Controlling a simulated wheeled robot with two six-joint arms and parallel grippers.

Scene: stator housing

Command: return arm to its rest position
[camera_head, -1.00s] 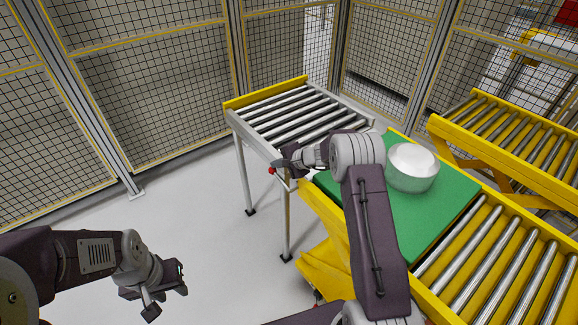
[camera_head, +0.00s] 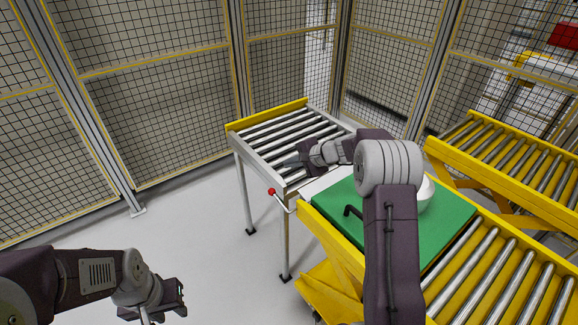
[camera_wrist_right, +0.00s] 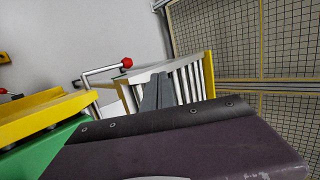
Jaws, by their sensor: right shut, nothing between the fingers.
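My right arm reaches up over the green board, in the right half of the head view. Its gripper (camera_head: 288,164) points left, above the near corner of the grey roller conveyor (camera_head: 285,127). In the right wrist view its two grey fingers (camera_wrist_right: 157,92) lie together, empty. My left gripper (camera_head: 165,304) hangs over the floor at the lower left, its fingers apart with nothing between them. A white round housing (camera_head: 426,194) stands on the green board (camera_head: 447,215), mostly hidden behind my right forearm.
A black bent handle (camera_head: 352,211) shows on the green board. A red-knobbed lever (camera_head: 272,191) sticks out at the conveyor corner and shows in the right wrist view (camera_wrist_right: 127,62). A yellow roller conveyor (camera_head: 500,270) lies at right. Mesh fencing (camera_head: 150,100) closes the back; the left floor is clear.

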